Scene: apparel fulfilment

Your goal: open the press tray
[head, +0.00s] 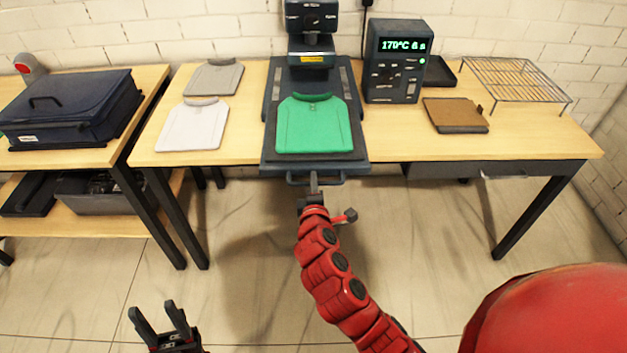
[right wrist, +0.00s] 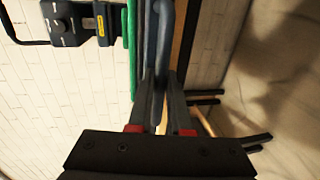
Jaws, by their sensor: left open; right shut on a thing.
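The press tray (head: 267,158) is a dark plate in front of the heat press (head: 311,48), reaching past the front table edge. A green shirt (head: 314,124) lies flat on it. The tray's bar handle (head: 343,181) runs along its front. My right gripper (head: 313,186) is shut on this handle near its middle. In the right wrist view the handle (right wrist: 163,45) passes between the fingers of my right gripper (right wrist: 162,90). My left gripper (head: 158,318) is open and empty, low over the floor at the left.
A grey shirt (head: 213,77) and a white shirt (head: 193,126) lie left of the press. A control box (head: 396,62) reading about 170°C, a brown pad (head: 456,115) and a wire rack (head: 513,82) stand right. A side table holds a dark blue case (head: 72,108). Floor in front is clear.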

